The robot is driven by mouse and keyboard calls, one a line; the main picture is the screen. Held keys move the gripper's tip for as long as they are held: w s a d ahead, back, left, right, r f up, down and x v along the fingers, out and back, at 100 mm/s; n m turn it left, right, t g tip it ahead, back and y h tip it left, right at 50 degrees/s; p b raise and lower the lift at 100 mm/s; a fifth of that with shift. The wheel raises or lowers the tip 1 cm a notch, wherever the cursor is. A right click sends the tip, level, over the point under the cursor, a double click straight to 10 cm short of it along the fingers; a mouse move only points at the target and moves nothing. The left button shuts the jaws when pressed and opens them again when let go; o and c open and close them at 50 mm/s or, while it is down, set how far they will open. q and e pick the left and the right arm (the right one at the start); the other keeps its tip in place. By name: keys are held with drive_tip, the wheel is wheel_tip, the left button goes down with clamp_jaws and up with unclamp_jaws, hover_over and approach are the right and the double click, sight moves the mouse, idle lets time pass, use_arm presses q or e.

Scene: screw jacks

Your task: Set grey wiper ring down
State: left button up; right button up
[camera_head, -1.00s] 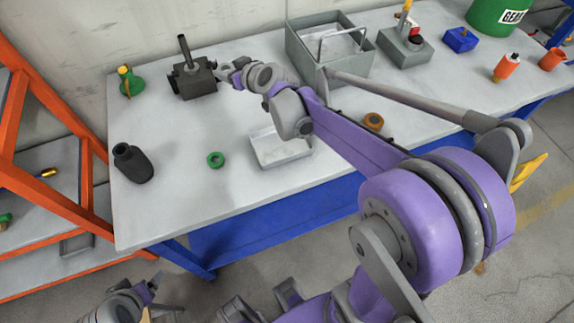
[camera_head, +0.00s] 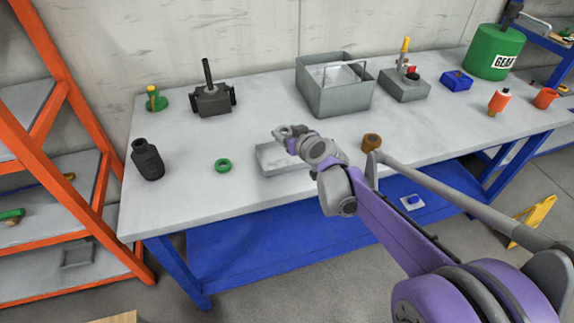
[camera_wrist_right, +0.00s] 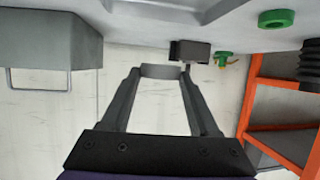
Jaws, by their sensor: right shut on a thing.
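The grey wiper ring (camera_wrist_right: 160,71) is pinched between the two fingertips of my right gripper (camera_wrist_right: 160,74) in the right wrist view. In the head view my right gripper (camera_head: 286,133) appears over or just behind the back edge of a shallow grey tray (camera_head: 268,163) on the bench. The ring is small there and hard to separate from the fingers. Its height above the bench is hard to tell. The arm covers the right part of the tray. My left gripper is not in view.
The white bench (camera_head: 190,198) holds a green ring (camera_head: 223,165), a black bellows (camera_head: 147,159), a dark screw jack (camera_head: 212,98), a grey bin (camera_head: 337,97) and a brown ring (camera_head: 371,142). An orange rack (camera_head: 98,143) stands left. The bench's front left is clear.

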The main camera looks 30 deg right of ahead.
drive_tip(key=b, duration=0.1)
hover_over(287, 161)
wheel_tip(287, 161, down, 5)
drive_tip(key=shift+f, duration=0.1)
drive_tip(key=shift+f+b, duration=0.5)
drive_tip(key=shift+f, duration=1.65)
drive_tip(key=shift+a+f, duration=0.1)
drive_tip(key=o, duration=1.3)
